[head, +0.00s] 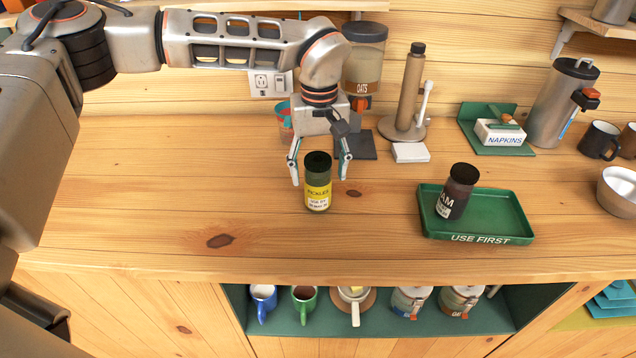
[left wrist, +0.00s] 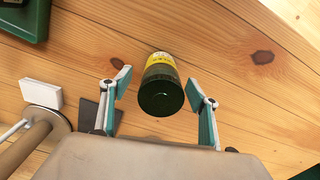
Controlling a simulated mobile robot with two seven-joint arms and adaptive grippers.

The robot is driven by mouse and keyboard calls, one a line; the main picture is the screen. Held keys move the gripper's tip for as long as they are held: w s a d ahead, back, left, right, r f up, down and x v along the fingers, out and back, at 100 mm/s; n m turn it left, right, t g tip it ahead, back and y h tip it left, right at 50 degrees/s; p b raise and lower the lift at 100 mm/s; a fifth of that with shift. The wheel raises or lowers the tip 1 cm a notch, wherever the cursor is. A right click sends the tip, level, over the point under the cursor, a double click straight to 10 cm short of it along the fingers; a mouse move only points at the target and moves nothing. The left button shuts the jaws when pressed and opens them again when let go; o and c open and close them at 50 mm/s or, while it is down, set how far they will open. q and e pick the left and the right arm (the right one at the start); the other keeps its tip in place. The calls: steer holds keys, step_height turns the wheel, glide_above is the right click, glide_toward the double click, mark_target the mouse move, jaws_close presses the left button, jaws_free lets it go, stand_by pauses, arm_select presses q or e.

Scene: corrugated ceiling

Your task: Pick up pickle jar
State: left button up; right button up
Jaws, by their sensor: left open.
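The pickle jar (head: 318,184), dark with a black lid and a yellow "PICKLES" label, stands upright on the wooden counter in the head view. My left gripper (head: 320,174) is open, pointing down, with one finger on each side of the jar's upper part. In the left wrist view the jar (left wrist: 161,86) shows lid-first between the two open fingers (left wrist: 160,105), with a visible gap on both sides. Whether the fingers reach below the lid is hard to tell. My right gripper is not in view.
A green "USE FIRST" tray (head: 490,238) holding a jam jar (head: 456,192) is to the right. A paper towel stand (head: 409,100), white block (head: 411,153), napkin holder (head: 500,133) and oats dispenser (head: 365,70) stand behind. The counter left of the jar is clear.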

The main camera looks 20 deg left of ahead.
arm_select(q)
steer(key=shift+a+f, duration=0.15)
steer(key=shift+f, duration=1.75)
steer(key=c, duration=1.6)
steer(key=shift+w, duration=0.1)
steer(key=shift+r, duration=0.15)
